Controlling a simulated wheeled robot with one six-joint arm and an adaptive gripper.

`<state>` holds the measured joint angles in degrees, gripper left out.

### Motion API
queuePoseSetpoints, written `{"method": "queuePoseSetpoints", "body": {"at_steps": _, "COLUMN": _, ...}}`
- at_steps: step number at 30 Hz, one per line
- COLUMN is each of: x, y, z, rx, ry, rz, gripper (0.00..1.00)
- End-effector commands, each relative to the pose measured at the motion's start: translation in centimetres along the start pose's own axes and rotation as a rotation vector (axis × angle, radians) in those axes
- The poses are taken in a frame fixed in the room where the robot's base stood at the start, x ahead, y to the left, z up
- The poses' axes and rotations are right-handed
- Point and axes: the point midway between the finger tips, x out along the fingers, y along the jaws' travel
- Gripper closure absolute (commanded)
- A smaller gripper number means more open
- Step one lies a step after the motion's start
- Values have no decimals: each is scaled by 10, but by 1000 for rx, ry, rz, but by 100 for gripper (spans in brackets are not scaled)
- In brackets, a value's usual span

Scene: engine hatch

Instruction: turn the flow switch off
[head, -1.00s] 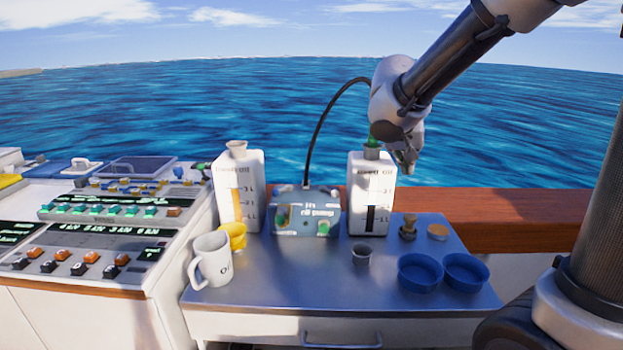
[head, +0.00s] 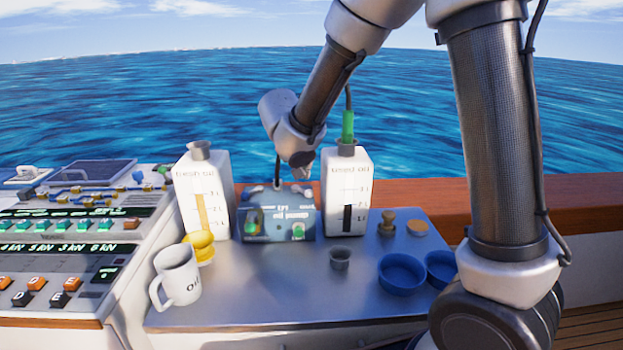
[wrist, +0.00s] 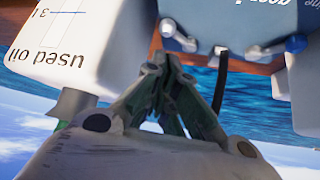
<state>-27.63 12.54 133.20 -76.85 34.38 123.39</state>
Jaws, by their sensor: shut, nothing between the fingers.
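In the wrist view, my closed fingers (wrist: 168,62) point toward the box (wrist: 205,12) at the top edge. The switches are not clear there.
The used oil canister (head: 347,190) stands right of the pump, a green hose end (head: 347,126) in its mouth. The fresh oil canister (head: 204,195) stands left. A mug (head: 177,275), yellow cup (head: 200,246), small grey cup (head: 340,259) and blue bowls (head: 402,271) stand in front.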

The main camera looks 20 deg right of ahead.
Motion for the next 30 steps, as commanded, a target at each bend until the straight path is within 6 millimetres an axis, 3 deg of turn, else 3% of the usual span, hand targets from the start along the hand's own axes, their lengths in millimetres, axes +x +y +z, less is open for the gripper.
{"method": "queuePoseSetpoints", "body": {"at_steps": 15, "x": 83, "y": 2, "z": 0, "rx": 0, "ry": -2, "rz": 3, "gripper": 100}}
{"method": "queuePoseSetpoints", "body": {"at_steps": 21, "x": 95, "y": 1, "z": 0, "rx": -1, "ry": 0, "rz": 1, "gripper": 100}}
{"method": "queuePoseSetpoints", "body": {"at_steps": 30, "x": 96, "y": 0, "z": 0, "rx": 0, "ry": 0, "rz": 0, "gripper": 100}}
